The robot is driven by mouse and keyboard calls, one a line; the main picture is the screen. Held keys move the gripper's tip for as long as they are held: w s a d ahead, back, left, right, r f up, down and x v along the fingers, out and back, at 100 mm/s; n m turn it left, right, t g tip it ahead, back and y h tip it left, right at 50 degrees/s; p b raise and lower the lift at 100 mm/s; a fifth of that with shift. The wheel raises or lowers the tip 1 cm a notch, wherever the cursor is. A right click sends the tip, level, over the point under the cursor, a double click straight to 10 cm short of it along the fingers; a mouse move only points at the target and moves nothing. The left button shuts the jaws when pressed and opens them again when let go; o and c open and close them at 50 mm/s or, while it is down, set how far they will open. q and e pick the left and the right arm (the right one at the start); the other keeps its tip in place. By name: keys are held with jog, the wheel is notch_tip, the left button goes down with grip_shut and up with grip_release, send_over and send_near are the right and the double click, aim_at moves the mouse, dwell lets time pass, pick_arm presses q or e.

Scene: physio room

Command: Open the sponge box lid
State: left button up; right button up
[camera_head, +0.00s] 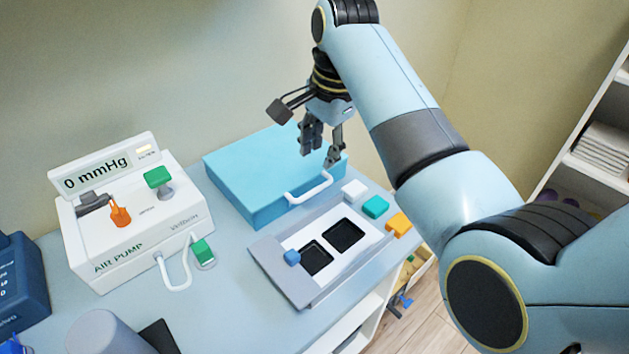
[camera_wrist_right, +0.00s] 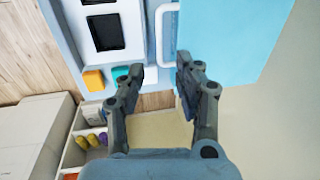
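The light blue sponge box (camera_head: 255,170) stands on the table with its flat lid shut. A white loop handle (camera_head: 312,190) sits at its front edge. In the right wrist view the box top (camera_wrist_right: 230,35) fills the upper right, with the handle (camera_wrist_right: 159,35) along its left side. My right gripper (camera_head: 320,154) is over the right end of the box, near the handle but apart from it. Its two fingers are spread with nothing between them, as the right wrist view also shows (camera_wrist_right: 161,78). My left gripper is not in view.
A white air pump (camera_head: 135,235) reading 0 mmHg stands left of the box. In front of the box lies a grey tray (camera_head: 275,275) with two black recesses. White, teal and orange blocks (camera_head: 399,224) lie by the table's right edge. Shelves (camera_head: 590,175) stand at right.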

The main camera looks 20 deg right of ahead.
aim_at(313, 190)
jog(key=f, duration=0.3)
jog(key=w+f, duration=0.1)
jog(key=f, duration=0.6)
jog(key=shift+w+a, duration=0.35)
grip_shut()
